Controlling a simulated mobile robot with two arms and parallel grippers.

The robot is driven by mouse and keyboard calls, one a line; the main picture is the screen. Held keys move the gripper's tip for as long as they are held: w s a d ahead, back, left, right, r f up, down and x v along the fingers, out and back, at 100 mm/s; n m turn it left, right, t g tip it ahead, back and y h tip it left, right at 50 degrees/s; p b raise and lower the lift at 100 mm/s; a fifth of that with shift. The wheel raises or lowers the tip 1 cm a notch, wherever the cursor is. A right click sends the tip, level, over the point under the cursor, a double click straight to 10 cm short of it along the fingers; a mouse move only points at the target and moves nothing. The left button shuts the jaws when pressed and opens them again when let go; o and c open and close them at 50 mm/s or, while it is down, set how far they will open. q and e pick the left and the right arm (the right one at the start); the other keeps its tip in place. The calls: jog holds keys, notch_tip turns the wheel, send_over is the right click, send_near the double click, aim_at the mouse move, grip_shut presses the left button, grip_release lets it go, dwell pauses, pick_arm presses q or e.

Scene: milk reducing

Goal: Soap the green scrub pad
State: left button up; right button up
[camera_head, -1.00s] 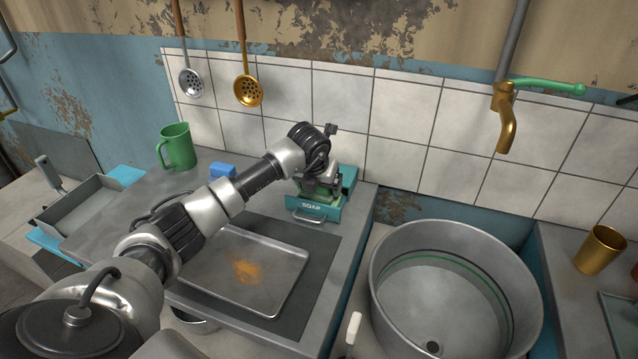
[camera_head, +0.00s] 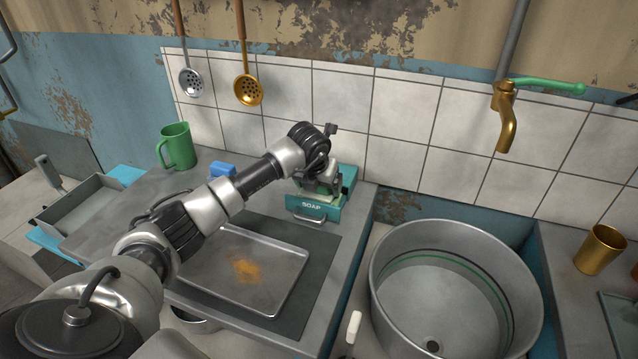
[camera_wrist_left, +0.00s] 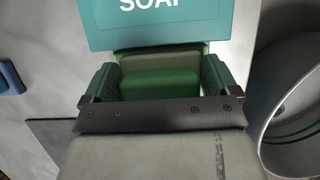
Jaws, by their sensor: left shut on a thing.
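The green scrub pad (camera_wrist_left: 160,86) is between the two fingers of my left gripper (camera_wrist_left: 157,78) in the left wrist view. My left gripper (camera_head: 322,186) is shut on it at the teal box marked SOAP (camera_head: 312,207). The box also shows at the top of the left wrist view (camera_wrist_left: 150,28). A paler grey-green block (camera_wrist_left: 165,62) shows just beyond the pad; whether they touch is hard to tell. In the head view the wrist hides most of the pad and the box's inside. My right gripper is not in view.
A metal tray (camera_head: 215,275) with an orange-brown stain lies in front of the box. A green mug (camera_head: 178,147) and blue block (camera_head: 222,170) stand left. A large round metal basin (camera_head: 455,232) is right, below a brass tap (camera_head: 507,115). Ladles hang behind.

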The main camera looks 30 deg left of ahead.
pick_arm(q)
jog(key=shift+r+p, duration=2.4)
jog(key=shift+r, duration=1.05)
